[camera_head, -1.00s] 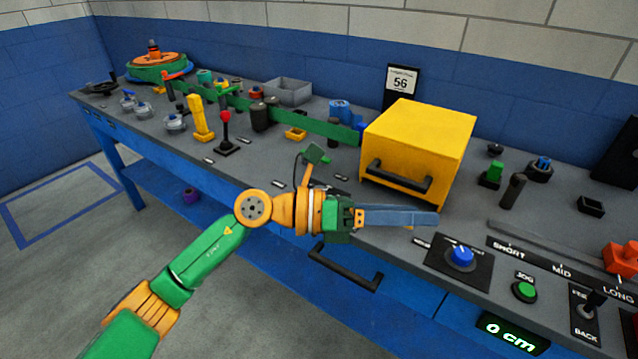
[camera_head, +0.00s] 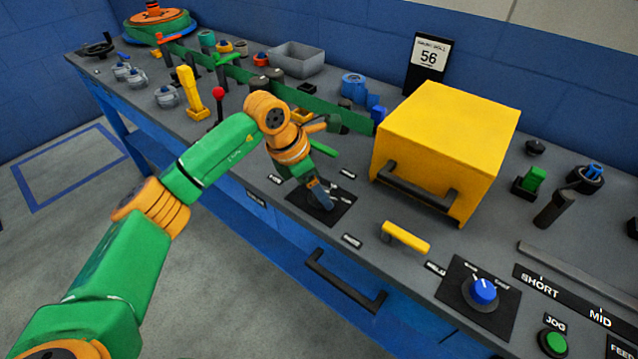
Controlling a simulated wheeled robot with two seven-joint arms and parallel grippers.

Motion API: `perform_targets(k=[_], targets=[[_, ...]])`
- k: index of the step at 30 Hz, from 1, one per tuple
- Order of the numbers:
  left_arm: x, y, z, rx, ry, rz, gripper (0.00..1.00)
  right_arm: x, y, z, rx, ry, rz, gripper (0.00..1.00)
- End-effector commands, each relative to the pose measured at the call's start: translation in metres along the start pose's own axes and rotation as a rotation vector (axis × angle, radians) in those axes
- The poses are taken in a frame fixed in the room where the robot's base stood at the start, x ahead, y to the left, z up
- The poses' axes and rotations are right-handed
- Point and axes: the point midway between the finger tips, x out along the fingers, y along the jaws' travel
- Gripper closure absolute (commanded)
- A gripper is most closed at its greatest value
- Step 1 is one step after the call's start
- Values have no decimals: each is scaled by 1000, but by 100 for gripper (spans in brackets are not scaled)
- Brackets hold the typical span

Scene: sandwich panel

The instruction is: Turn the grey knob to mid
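My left gripper (camera_head: 322,197) reaches down over a small black plate (camera_head: 339,210) near the front edge of the bench, left of the yellow box. Its blue-grey fingers point down at the plate. The gap between the fingers cannot be made out. No grey knob shows clearly; one on that plate could be hidden by the gripper. Small white marks show on the plate beside the fingers. A blue knob (camera_head: 483,290) with a white pointer line sits on another black plate further right. My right gripper is not in view.
A yellow box (camera_head: 445,140) with a dark handle stands behind and right of the gripper. A yellow handle (camera_head: 405,237) lies between the two plates. A green bar (camera_head: 300,106) runs behind. A dark drawer handle (camera_head: 345,281) sticks out below the bench edge.

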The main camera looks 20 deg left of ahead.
Motion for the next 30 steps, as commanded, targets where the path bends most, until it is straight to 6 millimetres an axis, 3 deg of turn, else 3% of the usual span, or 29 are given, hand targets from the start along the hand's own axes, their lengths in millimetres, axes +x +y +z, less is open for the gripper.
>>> perform_targets(k=[5,13,23,30], targets=[[0,0,0,1,-1,0,27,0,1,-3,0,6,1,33],[0,0,0,1,-1,-1,100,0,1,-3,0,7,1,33],[0,-1,1,-36,-3,15,100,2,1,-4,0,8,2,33],[1,-2,1,-176,-4,74,100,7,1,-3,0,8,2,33]])
